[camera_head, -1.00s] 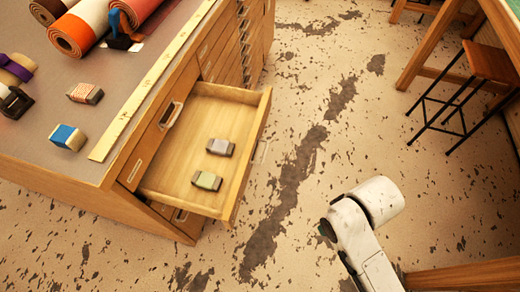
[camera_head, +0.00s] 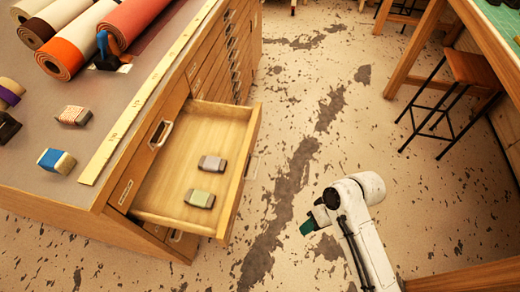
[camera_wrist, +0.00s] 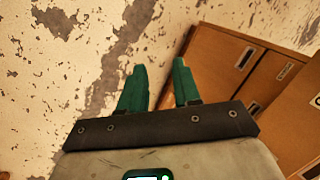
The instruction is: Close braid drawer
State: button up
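The open drawer (camera_head: 166,188) sticks out from the wooden cabinet's right side, under the worktop. The drawer front (camera_head: 239,178) faces right. My gripper (camera_head: 308,226) is to the right of the drawer front, apart from it over the floor. In the wrist view my gripper (camera_wrist: 160,88) has two green fingers with a clear gap and nothing between them. Cabinet drawer fronts (camera_wrist: 222,58) show at the right of that view.
A stool (camera_head: 468,72) and table stand at right. The floor (camera_head: 290,160) between is clear.

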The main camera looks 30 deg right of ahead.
jog(key=w+m+t+y, duration=0.1)
jog(key=w, duration=0.1)
jog(key=w+d+m+t+y, duration=0.1)
jog(key=w+y, duration=0.1)
jog(key=w, duration=0.1)
jog(key=w+d+m+t+y, duration=0.1)
jog(key=w+t+y, duration=0.1)
jog(key=w, duration=0.1)
jog(key=shift+w+d+r, duration=0.1)
jog(key=shift+d, duration=0.1)
jog(key=c, duration=0.4)
jog(key=w+d+r+m+t+y, duration=0.1)
jog(key=w+t, duration=0.1)
jog(key=w+d+r+m+t+y, duration=0.1)
jog(key=w+d+r, duration=0.1)
jog(key=shift+w+d+r+t, duration=0.1)
jog(key=shift+d+r+t, duration=0.1)
jog(key=shift+t, duration=0.2)
grip_shut()
jog(key=m+t+y, duration=0.1)
jog(key=m+t, duration=0.1)
jog(key=t, duration=0.2)
send_near(252, 146)
jog(key=x, duration=0.2)
jog(key=p+x, duration=0.1)
jog(key=x, duration=0.4)
jog(key=shift+w+d+f, duration=0.15)
jog(key=shift+d+f, duration=0.05)
jog(key=shift+f, duration=0.1)
